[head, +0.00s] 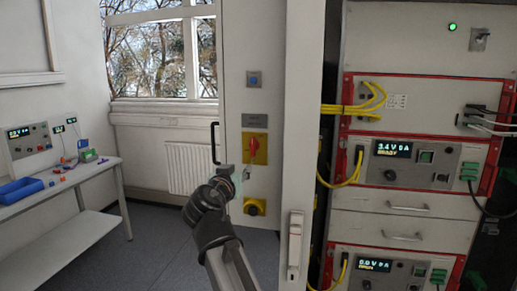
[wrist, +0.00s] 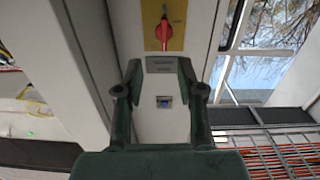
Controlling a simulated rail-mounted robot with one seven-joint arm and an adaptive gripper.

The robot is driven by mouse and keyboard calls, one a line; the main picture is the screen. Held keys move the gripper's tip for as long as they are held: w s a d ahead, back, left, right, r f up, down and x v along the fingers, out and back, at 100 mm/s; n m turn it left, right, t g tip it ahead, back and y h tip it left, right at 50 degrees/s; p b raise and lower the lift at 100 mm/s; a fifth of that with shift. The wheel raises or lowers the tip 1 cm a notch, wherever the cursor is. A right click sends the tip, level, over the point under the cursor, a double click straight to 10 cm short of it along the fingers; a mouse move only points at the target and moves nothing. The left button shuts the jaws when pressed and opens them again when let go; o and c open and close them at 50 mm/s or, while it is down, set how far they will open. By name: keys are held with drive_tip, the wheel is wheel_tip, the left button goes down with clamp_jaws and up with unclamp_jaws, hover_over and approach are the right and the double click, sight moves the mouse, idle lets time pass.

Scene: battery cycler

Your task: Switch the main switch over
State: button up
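The main switch is a red rotary handle (head: 254,150) on a yellow plate (head: 261,136), on the grey cabinet side panel in the head view. In the wrist view, which shows the panel upside down, the red handle (wrist: 163,33) is near the top centre, its pointer roughly in line with the panel's long edges. My gripper (head: 227,173) is in front of the panel, left of and slightly below the switch. In the wrist view my gripper (wrist: 159,92) is open, with nothing between its two dark fingers. The fingers appear apart from the handle.
A grey label plate (head: 255,120) and a blue button (head: 254,79) sit above the switch. A black door handle (head: 215,143) is at the panel's left edge. Instrument racks (head: 405,222) stand right; a workbench (head: 98,170) stands left.

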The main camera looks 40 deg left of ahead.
wheel_tip(320, 180, up, 2)
drive_tip(key=p, duration=0.6)
approach(252, 146)
drive_tip(key=x, duration=0.8)
drive_tip(key=shift+w+r, duration=0.1)
drive_tip(key=shift+r, duration=0.05)
drive_tip(key=shift+p+x, duration=0.4)
drive_tip(key=shift+x, duration=0.45)
clamp_jaws()
